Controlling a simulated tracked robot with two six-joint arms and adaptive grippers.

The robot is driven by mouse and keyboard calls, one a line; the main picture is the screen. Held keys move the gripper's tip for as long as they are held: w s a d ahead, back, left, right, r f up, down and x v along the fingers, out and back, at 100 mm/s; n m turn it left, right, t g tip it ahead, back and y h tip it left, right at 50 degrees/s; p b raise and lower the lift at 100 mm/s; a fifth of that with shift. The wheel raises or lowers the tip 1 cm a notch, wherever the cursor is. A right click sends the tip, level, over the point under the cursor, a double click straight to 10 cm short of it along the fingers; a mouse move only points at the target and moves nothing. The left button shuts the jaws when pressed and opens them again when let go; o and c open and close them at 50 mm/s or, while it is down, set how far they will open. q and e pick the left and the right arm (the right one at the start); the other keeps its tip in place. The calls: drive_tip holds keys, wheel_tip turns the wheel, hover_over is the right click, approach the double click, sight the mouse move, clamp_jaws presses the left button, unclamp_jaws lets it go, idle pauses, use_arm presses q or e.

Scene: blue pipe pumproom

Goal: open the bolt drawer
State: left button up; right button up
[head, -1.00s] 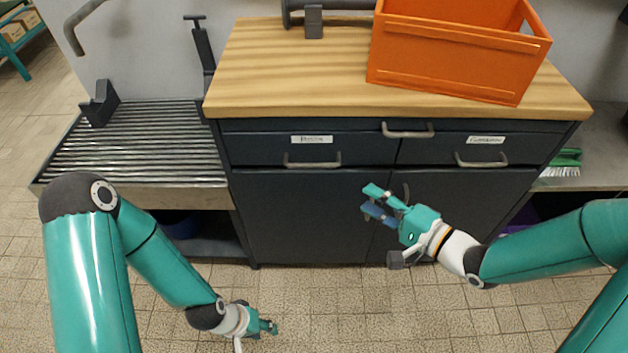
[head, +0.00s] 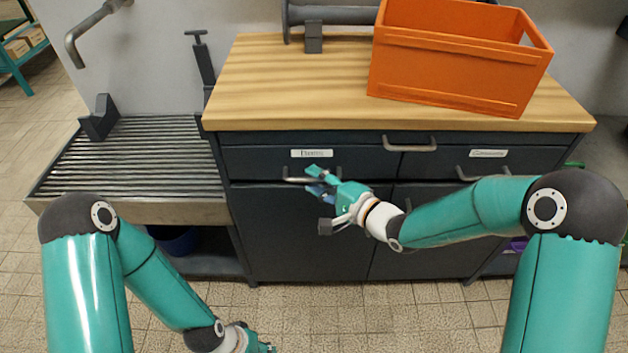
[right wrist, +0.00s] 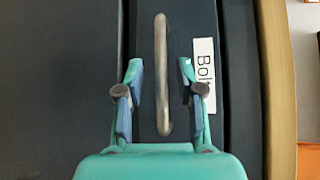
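The bolt drawer (head: 262,161) is the left drawer of the dark cabinet, and it is shut. Its white label (head: 312,153) reads "Bol…" in the right wrist view (right wrist: 204,73), partly hidden by a finger. Its grey bar handle (head: 296,180) is partly covered by my right gripper (head: 318,181) in the head view. In the right wrist view, the handle (right wrist: 162,60) runs between the two open fingers of the right gripper (right wrist: 160,72), with a gap on each side. My left gripper (head: 262,347) is low at the bottom edge, partly cut off, far from the drawer.
A right drawer with its own label (head: 488,154) and a thin top drawer with a handle (head: 410,145) share the cabinet. An orange crate (head: 450,70) stands on the wooden top (head: 290,95). A slatted metal drain rack (head: 135,160) is left of the cabinet.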

drive_tip(key=shift+w+a, duration=0.35)
drive_tip(key=shift+f, duration=0.1)
clamp_jaws()
